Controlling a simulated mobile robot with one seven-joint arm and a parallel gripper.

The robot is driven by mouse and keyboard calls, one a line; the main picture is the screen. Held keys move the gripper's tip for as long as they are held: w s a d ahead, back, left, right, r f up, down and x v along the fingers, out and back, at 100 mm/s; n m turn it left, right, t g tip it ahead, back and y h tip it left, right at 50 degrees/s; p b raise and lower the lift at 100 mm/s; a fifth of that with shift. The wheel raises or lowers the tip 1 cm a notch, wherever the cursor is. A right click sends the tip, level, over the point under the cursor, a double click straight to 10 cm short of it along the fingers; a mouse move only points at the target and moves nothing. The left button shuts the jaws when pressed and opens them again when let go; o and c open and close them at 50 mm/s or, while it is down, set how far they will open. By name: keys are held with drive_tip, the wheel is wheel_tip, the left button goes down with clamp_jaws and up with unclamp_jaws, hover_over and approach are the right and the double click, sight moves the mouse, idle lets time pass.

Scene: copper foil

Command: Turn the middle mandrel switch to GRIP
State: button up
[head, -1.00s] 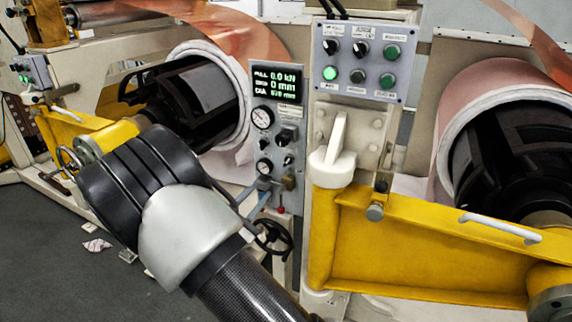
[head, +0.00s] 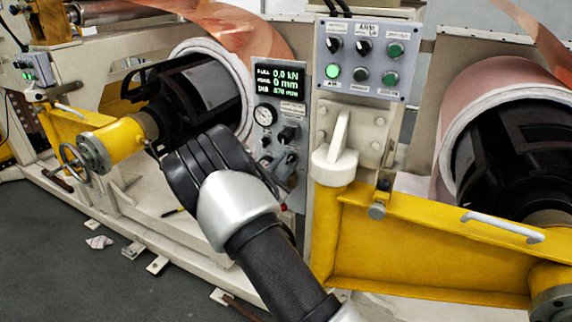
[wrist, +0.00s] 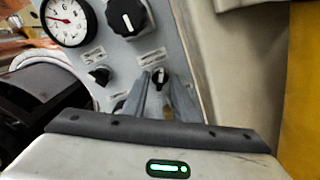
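The grey switch panel (head: 293,108) with a lit display stands at the centre of the head view. My gripper (head: 281,170) is at its lower part and hides some of it. In the wrist view, the two grey fingers (wrist: 161,84) reach up the panel, apart from each other. A small black rotary switch (wrist: 160,76) with a light pointer shows between their tips. Whether the fingers touch it cannot be told. The labels are too blurred to read, so its setting is unclear. Another small black knob (wrist: 98,75) sits to its left, and a large black knob (wrist: 127,16) above.
A round gauge (wrist: 68,21) is at the wrist view's upper left. A button box (head: 361,60) and a yellow arm (head: 430,245) are right of the panel. Copper-foil rolls on black mandrels (head: 190,95) flank the panel. Open floor (head: 60,255) lies at the lower left.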

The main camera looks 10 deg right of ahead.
clamp_jaws()
drive_tip(key=shift+n, duration=0.4)
drive_tip(key=n+p, duration=0.2)
drive_tip(key=n, duration=0.3)
drive_tip(key=shift+r, duration=0.1)
drive_tip(key=n+p, duration=0.3)
drive_tip(key=n, duration=0.3)
idle(0.4)
unclamp_jaws()
